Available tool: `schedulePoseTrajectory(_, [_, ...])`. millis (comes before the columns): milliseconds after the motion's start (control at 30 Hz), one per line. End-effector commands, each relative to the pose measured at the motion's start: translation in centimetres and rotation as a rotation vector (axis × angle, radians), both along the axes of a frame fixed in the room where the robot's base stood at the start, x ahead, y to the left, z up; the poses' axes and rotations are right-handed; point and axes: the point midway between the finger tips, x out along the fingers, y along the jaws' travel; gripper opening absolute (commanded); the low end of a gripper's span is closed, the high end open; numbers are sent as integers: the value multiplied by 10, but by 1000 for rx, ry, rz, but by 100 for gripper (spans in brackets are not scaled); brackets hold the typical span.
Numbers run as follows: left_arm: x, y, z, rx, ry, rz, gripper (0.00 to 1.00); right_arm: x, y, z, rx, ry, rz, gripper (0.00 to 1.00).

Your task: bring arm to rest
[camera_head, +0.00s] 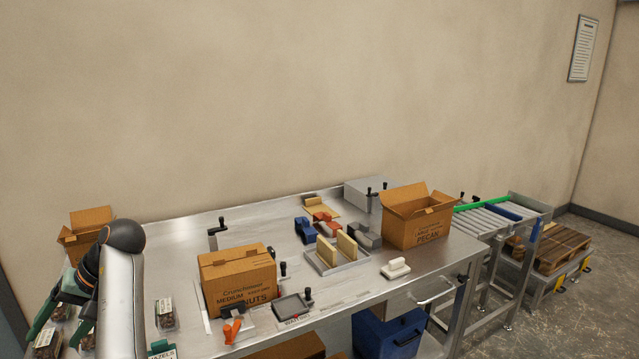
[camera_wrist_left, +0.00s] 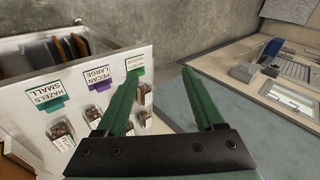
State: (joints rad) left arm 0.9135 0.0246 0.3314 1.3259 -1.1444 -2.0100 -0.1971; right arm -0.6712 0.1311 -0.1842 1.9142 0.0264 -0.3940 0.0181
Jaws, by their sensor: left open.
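My left arm (camera_head: 122,290) comes in at the lower left of the head view, at the left end of the steel table. Its green-fingered left gripper (camera_head: 57,333) points down there, partly hidden by the arm. In the left wrist view the two fingers of the left gripper (camera_wrist_left: 158,80) stand wide apart with nothing between them. Past the fingers is a white labelled board (camera_wrist_left: 115,75) with several clear clamshell trays of nuts (camera_wrist_left: 62,130); the left finger covers part of it. My right gripper is in neither view.
The steel table (camera_head: 185,235) carries a closed carton (camera_head: 238,281), an open pecan carton (camera_head: 416,222), a tray with wooden blocks (camera_head: 337,262) and a white-handled tool (camera_head: 396,269). Another open carton (camera_head: 88,224) stands behind my left arm. A roller conveyor (camera_head: 490,219) adjoins at right.

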Motion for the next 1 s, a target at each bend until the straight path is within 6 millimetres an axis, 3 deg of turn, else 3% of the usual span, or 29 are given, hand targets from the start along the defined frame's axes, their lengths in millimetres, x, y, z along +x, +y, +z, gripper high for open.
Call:
schedulePoseTrajectory(33, [-13, 16, -5, 93, 66, 1, 70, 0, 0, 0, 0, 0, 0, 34])
schedulePoseTrajectory(100, [-25, 31, -9, 205, 145, -10, 70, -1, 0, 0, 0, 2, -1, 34])
schedulePoseTrajectory(367, [-57, 60, -27, 543, 425, -107, 70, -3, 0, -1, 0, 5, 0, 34])
schedulePoseTrajectory(567, [9, 68, -48, 502, 255, -393, 70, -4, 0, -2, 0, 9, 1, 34])
schedulePoseTrajectory(700, [63, 58, -65, 457, 78, -609, 70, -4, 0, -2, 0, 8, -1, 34])
schedulePoseTrajectory(867, [135, 21, -77, 380, -231, -870, 70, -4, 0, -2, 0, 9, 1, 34])
schedulePoseTrajectory(1000, [186, -26, -69, 299, -551, -1042, 70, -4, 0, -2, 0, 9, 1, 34])
